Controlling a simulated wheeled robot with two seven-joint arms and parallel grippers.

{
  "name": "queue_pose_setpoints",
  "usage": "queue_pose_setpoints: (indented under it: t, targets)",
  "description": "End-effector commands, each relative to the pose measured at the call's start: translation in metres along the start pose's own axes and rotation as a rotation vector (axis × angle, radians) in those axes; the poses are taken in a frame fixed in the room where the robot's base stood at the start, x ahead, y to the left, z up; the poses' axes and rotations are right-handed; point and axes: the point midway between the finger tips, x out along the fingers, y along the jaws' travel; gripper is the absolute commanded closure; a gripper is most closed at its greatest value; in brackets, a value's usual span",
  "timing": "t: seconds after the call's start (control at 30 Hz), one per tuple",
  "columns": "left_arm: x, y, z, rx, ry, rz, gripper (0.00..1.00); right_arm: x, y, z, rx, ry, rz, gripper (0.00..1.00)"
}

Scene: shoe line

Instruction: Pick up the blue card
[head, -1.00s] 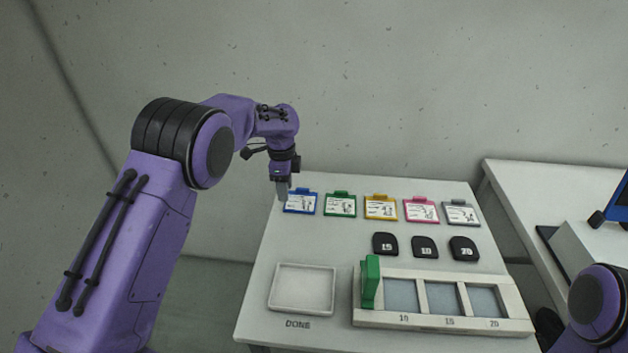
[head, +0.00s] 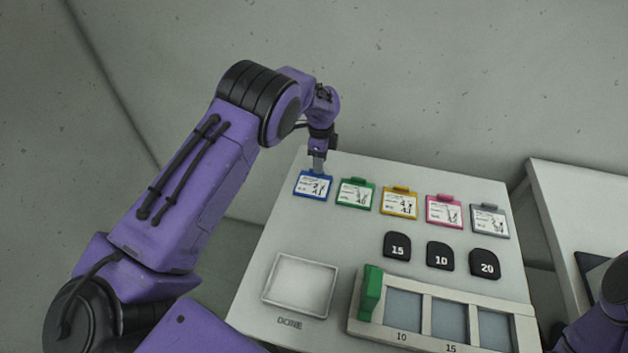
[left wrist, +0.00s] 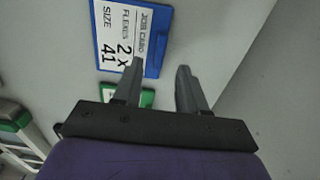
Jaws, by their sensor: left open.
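The blue card (head: 313,185) lies flat at the left end of a row of cards at the back of the table. In the left wrist view the blue card (left wrist: 152,62) has a white label reading "JOB CARD", "FLEXES 2 x" and "SIZE 41". My left gripper (head: 319,168) is at the card's back edge, where its tab is hidden from the head view. In the left wrist view my left gripper (left wrist: 160,68) has its two fingers apart with nothing held between them. One fingertip overlaps the card's edge in that view. I cannot tell whether it touches the card.
Green (head: 356,193), yellow (head: 399,203), pink (head: 444,212) and grey (head: 490,221) cards continue the row. Black tiles (head: 440,257) lie in front. A DONE tray (head: 335,290) and a slotted rack (head: 424,337) with a green block (head: 371,293) are nearer.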

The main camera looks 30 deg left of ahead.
Motion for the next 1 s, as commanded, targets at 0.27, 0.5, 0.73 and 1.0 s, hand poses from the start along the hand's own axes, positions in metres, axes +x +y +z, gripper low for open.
queue_pose_setpoints:
  t: [0.27, 0.5, 0.73, 1.0]
  targets:
    - [0.031, 0.001, -0.001, 0.001, -0.001, 0.000, 0.58, -0.013, 0.001, -0.006, 0.000, 0.000, 0.000, 0.45]
    - [0.032, 0.001, -0.001, 0.001, 0.000, -0.001, 0.85, -0.012, 0.001, -0.005, 0.000, 0.000, 0.000, 0.45]
    - [0.031, 0.001, -0.001, 0.000, 0.000, -0.001, 1.00, -0.012, 0.001, -0.005, 0.000, 0.000, 0.000, 0.45]
    - [0.026, 0.001, -0.001, -0.001, 0.001, -0.002, 1.00, -0.007, 0.001, -0.003, 0.000, 0.000, 0.000, 0.45]
